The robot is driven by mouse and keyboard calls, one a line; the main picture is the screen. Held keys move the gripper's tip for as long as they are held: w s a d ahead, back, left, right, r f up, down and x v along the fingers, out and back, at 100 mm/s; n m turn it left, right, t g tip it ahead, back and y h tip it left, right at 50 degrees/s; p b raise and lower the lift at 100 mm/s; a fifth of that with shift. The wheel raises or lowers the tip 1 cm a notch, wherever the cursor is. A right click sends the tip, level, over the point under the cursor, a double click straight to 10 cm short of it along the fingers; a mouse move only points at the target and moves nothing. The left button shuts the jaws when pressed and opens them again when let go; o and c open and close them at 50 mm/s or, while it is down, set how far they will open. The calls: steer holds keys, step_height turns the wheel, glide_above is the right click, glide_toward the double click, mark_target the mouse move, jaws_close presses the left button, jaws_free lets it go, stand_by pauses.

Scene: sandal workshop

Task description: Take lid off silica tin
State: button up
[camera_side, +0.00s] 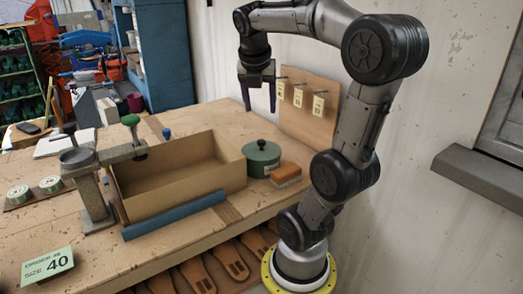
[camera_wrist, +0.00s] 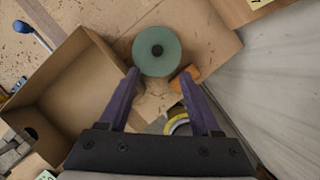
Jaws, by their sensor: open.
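The silica tin (camera_side: 262,163) is a round green tin on the bench, just right of the cardboard box. Its green lid (camera_side: 261,151) has a dark knob in the middle and sits on the tin. In the wrist view the lid (camera_wrist: 170,60) shows from above, beyond my fingertips. My gripper (camera_side: 259,103) is open and empty, pointing down, well above the tin. In the wrist view its two fingers (camera_wrist: 158,76) are spread, with the lid ahead of and between their tips.
An open, empty cardboard box (camera_side: 160,178) stands left of the tin. A brush with a wooden back (camera_side: 286,175) lies close to the tin's right. A board with hanging tags (camera_side: 310,108) stands against the wall behind. A blue bar (camera_side: 175,214) lies before the box.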

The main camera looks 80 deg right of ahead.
glide_above(261, 141)
steer(key=a, duration=0.2)
steer(key=f, duration=0.7)
steer(key=shift+s+a+f, duration=0.15)
steer(key=shift+s, duration=0.15)
steer(key=shift+w+x, duration=0.1)
steer(key=shift+x, duration=1.25)
steer(key=shift+w+x, duration=0.15)
steer(key=shift+x, duration=1.2)
steer(key=shift+a, duration=0.15)
jaws_close()
